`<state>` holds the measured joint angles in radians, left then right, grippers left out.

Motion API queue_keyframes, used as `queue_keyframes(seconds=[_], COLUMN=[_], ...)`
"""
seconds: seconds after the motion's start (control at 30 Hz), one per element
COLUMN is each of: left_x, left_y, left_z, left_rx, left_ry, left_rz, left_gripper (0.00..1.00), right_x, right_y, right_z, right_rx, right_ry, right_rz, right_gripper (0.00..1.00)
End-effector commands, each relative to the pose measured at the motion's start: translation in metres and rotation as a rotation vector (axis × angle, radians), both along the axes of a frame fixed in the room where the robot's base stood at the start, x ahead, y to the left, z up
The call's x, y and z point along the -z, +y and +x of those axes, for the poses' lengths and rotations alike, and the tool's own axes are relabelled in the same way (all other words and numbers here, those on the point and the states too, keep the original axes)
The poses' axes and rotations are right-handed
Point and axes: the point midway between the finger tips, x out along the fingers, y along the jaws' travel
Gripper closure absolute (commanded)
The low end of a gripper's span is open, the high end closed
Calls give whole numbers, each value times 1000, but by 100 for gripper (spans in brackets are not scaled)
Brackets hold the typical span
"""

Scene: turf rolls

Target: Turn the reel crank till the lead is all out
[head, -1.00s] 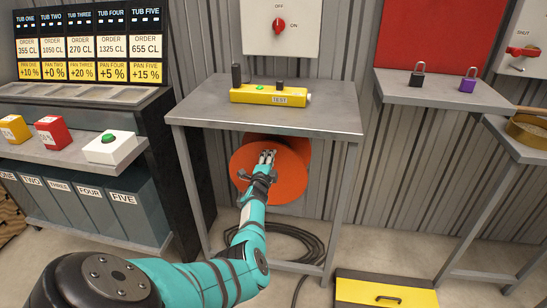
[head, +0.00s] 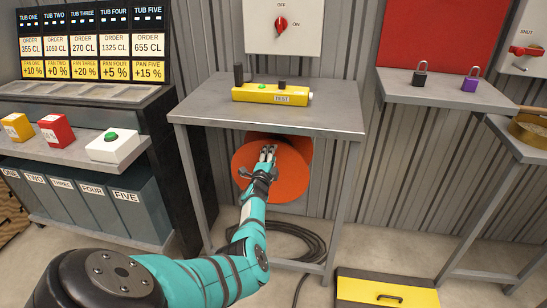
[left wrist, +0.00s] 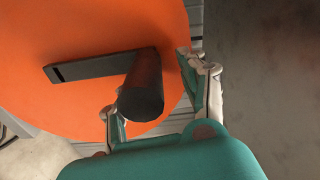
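The orange reel (head: 283,187) sits under the grey table, its round face towards me. My left gripper (head: 267,155) is in front of that face. In the left wrist view the reel (left wrist: 60,30) fills the upper left. Its black crank arm (left wrist: 85,67) ends in a dark round handle (left wrist: 141,88). My left gripper (left wrist: 157,92) is open with a finger on either side of the handle; a gap shows by the right finger. In the head view my gripper hides the crank. The dark lead (head: 300,238) lies in loops on the floor below. My right gripper is out of view.
The grey table (head: 330,118) above the reel carries a yellow tester (head: 272,94); its legs flank my arm. A yellow case (head: 385,290) lies on the floor at front right. A shelf with a white green-button box (head: 112,147) stands left.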

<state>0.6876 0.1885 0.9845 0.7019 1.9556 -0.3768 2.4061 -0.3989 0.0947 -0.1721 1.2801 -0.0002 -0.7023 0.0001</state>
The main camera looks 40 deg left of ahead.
Motion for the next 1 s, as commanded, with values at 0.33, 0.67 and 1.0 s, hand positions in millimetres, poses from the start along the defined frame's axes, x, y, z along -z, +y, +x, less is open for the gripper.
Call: queue_keyframes(seconds=[0.33,0.67,1.0], left_x=[10,6,1], left_y=[11,-21,-58], left_z=[-16,-47,-90], left_rx=[-30,-10,2], left_ry=[23,18,7], left_rz=[-2,7,10], left_gripper=[51,51,51], right_x=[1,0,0], right_y=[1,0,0], right_z=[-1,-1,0], right_rx=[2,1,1], right_ry=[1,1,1], right_rz=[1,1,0], right_gripper=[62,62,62])
